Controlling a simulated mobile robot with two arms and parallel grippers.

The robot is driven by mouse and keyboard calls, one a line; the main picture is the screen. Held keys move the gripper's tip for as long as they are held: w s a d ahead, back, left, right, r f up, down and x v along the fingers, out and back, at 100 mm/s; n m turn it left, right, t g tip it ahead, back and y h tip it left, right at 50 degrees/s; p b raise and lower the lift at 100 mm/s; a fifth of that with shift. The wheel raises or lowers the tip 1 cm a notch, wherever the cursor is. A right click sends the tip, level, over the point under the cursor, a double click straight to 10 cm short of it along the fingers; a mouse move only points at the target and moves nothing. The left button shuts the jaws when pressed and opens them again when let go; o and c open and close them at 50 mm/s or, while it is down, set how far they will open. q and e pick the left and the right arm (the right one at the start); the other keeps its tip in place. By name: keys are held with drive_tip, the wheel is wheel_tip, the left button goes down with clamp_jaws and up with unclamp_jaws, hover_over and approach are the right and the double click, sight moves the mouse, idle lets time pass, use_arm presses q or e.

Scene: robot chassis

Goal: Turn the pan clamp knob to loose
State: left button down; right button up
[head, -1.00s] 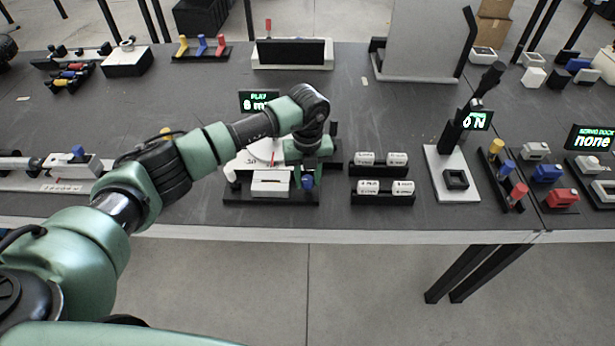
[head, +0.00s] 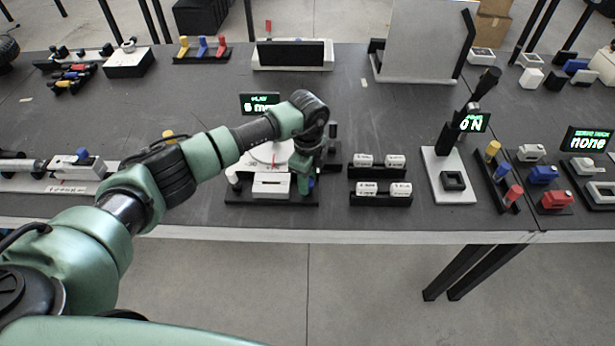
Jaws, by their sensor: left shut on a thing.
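The pan device (head: 232,190) is a white unit with a round pale disc on a black base, near the table's front edge left of centre. A blue knob (head: 311,183) stands at its front right corner and is mostly hidden. My left gripper (head: 304,186) comes down over this knob from above and is shut on it. The fingertips are small and partly hidden, so the knob's angle cannot be read. A small display (head: 260,104) with green text stands behind the device, partly covered by my arm. My right gripper is not in view.
Black racks with white labelled cylinders (head: 380,190) stand just right of the device. Further right is a white stand with a black lever (head: 470,105) and a display. A white slide unit (head: 75,165) lies left.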

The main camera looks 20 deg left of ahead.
use_arm(q)
drive_tip(key=n+p, duration=0.1)
drive_tip(key=n, duration=0.3)
drive_tip(key=shift+w+r+n+p, duration=0.1)
drive_tip(key=shift+n+p, duration=0.3)
idle(0.4)
drive_tip(key=c, duration=1)
unclamp_jaws()
wheel_tip(320, 180, up, 8)
drive_tip(key=shift+f+b, duration=0.15)
drive_tip(key=shift+b, duration=0.6)
